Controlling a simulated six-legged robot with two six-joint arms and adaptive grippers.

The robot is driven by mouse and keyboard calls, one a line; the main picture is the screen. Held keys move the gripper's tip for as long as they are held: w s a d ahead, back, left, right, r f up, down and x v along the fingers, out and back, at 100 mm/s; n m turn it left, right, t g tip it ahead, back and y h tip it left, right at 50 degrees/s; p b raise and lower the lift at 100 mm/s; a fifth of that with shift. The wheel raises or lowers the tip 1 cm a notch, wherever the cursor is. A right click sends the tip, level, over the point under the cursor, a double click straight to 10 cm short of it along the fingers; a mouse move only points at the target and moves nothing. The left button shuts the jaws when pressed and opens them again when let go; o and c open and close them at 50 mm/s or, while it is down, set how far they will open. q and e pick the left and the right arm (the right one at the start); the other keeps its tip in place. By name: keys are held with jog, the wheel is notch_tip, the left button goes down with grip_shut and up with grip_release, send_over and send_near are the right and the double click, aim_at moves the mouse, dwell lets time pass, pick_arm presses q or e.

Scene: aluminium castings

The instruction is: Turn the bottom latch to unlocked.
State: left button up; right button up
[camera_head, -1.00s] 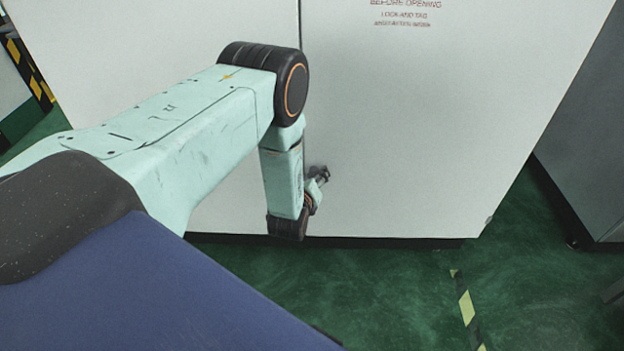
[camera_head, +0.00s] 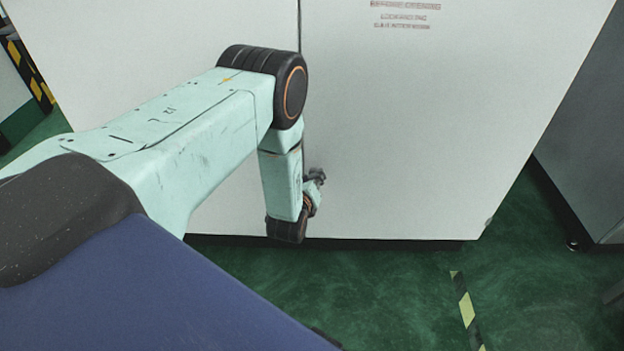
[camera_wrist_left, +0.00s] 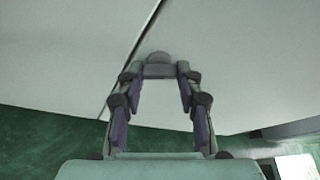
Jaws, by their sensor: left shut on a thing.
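The bottom latch (camera_wrist_left: 158,68) is a small grey piece with a rounded top on the white cabinet front, beside the dark door seam. In the left wrist view it sits between the two fingertips of my left gripper (camera_wrist_left: 160,78), which is shut on it. In the head view my left gripper (camera_head: 315,180) is small and close against the cabinet, low on the door near the seam. The latch is hard to make out there behind the gripper. My right gripper is not in view.
The white cabinet (camera_head: 420,130) fills the middle, with red lettering (camera_head: 403,15) high on its door. A grey cabinet (camera_head: 590,150) stands at the right. The green floor (camera_head: 390,290) in front has a yellow and black stripe (camera_head: 466,308).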

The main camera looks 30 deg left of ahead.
pick_arm(q)
jog(key=shift+n+t+h+p, duration=0.3)
jog(key=shift+n+t, duration=0.1)
jog(key=shift+n, duration=0.4)
jog(key=shift+s+a+f+n+t+h, duration=0.15)
jog(key=shift+n+t+h, duration=0.3)
jog(key=shift+n, duration=0.55)
jog(key=n, duration=0.1)
jog(key=n+t, duration=0.1)
jog(key=shift+f+n+t+b, duration=0.2)
jog(key=shift+n+t+b, duration=0.05)
jog(key=shift+n+b, duration=0.15)
jog(key=shift+n+t+b, duration=0.5)
jog(key=shift+n+t, duration=0.1)
jog(key=shift+n, duration=0.7)
jog(key=o, duration=1.1)
jog(key=shift+o, duration=0.2)
